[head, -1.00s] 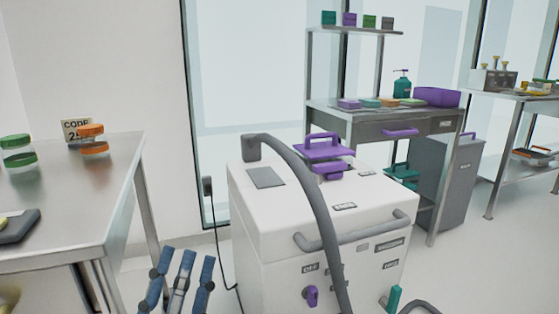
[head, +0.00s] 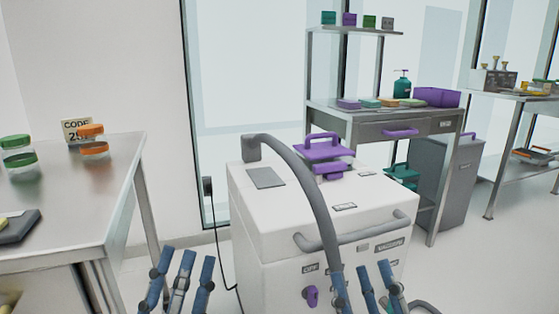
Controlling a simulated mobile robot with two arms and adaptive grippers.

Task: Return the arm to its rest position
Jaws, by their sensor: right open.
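My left gripper (head: 180,282) is at the bottom left of the head view. Its blue and grey fingers point up, spread apart, with nothing between them, in front of the gap between the steel table and the white machine. My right gripper (head: 368,285) is at the bottom, right of centre. Its fingers point up, apart and empty, in front of the white machine's lower front. The lower parts of both grippers are cut off by the frame edge.
The white machine (head: 258,215) has a grey hose (head: 318,190) and a purple-handled lid (head: 322,148). A steel table (head: 105,190) with jars stands at left. A shelved workbench (head: 362,125) and a grey bin (head: 455,185) are behind. Open floor lies at right.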

